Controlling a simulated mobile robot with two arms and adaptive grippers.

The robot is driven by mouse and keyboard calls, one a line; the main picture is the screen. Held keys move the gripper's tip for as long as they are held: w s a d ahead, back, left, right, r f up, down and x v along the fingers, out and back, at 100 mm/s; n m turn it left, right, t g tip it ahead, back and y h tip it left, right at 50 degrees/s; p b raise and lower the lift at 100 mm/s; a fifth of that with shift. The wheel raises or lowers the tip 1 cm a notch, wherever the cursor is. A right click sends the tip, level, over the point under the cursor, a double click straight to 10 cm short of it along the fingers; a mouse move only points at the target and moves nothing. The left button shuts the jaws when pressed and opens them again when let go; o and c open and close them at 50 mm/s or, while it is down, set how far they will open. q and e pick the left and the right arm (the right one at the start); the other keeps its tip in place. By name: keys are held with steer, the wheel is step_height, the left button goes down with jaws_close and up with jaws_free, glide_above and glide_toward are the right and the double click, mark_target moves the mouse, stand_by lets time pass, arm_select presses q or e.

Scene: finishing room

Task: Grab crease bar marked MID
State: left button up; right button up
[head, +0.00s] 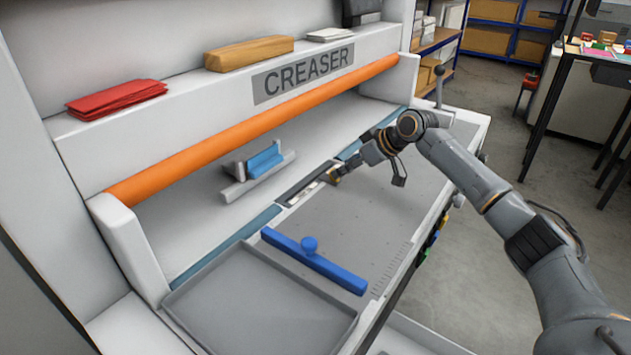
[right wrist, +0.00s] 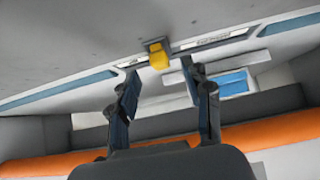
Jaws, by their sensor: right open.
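A dark slot with a pale, labelled strip (head: 303,189) is set in the creaser bed. I cannot read MID on it. In the right wrist view the strip (right wrist: 222,39) also shows, with small blurred lettering, and a yellow tab (right wrist: 158,54) stands at its middle. My right gripper (head: 334,177) is low over the far part of the slot. In the right wrist view my right gripper (right wrist: 160,73) is open, its fingers on either side of the tab's line and apart from it. Whether the fingertips reach the tab's depth is unclear. My left gripper is out of view.
A blue bar with a knob (head: 330,270) lies across the bed, beside a grey tray (head: 262,308). A blue block (head: 265,160) sits on a grey guide behind the slot. An orange roller (head: 250,130) runs above. Coloured tabs (head: 432,240) show under the bed's right edge.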

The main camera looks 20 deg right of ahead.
mark_target(317, 181)
steer(key=x, duration=0.4)
steer(key=shift+s+f, duration=0.1)
steer(key=shift+f, duration=0.05)
steer(key=shift+s, duration=0.1)
steer(key=shift+c, duration=1.3)
jaws_close()
